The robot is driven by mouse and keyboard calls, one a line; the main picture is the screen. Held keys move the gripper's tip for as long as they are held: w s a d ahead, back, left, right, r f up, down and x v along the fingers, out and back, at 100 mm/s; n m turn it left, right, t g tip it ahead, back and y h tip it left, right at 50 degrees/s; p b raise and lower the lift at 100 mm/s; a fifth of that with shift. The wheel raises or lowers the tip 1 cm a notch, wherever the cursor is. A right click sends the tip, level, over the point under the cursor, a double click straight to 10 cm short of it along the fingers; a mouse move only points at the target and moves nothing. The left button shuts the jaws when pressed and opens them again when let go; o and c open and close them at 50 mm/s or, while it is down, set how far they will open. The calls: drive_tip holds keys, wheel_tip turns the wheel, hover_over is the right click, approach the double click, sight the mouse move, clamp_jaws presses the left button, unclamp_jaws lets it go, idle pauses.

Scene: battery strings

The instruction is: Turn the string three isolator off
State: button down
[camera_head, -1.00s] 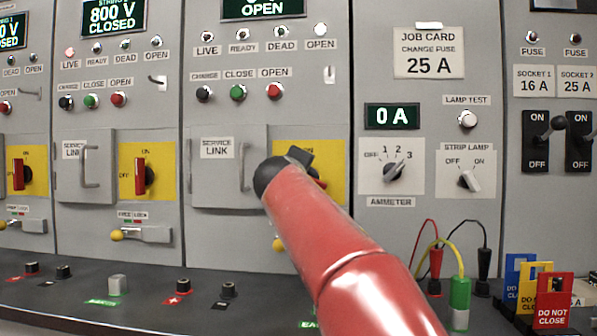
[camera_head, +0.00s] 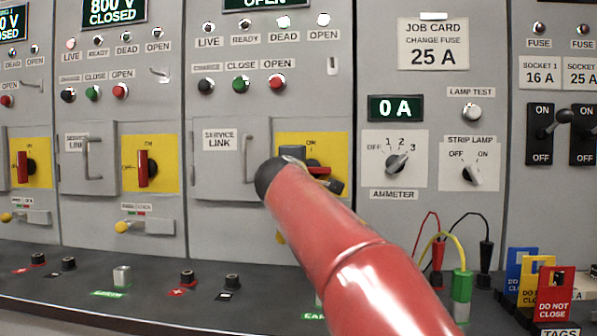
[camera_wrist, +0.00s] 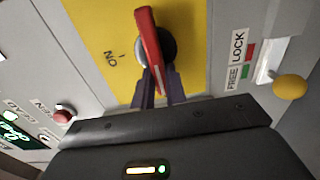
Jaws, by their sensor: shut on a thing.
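The string three isolator is a red handle (camera_head: 319,170) on a yellow plate (camera_head: 338,143) in the third panel, partly hidden by my red arm in the head view. In the wrist view the red handle (camera_wrist: 149,45) lies crosswise to the ON mark, about level on the panel. The OFF mark is hidden. My gripper (camera_wrist: 160,78) has its two dark fingers closed around the handle's lower part in that view.
A service link door (camera_head: 222,175) is just left of the isolator. A lock slide with a yellow knob (camera_wrist: 289,88) lies beside the plate in the wrist view. Test leads and tags, including a red tag (camera_head: 555,295), stand on the ledge at right.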

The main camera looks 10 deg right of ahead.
drive_tip(key=c, duration=1.4)
unclamp_jaws()
drive_tip(key=shift+c, duration=0.2)
drive_tip(key=shift+s, duration=0.1)
drive_tip(key=b+v, duration=0.2)
drive_tip(key=v, duration=0.5)
drive_tip(key=shift+s+a, duration=0.15)
drive_tip(key=shift+s, duration=0.1)
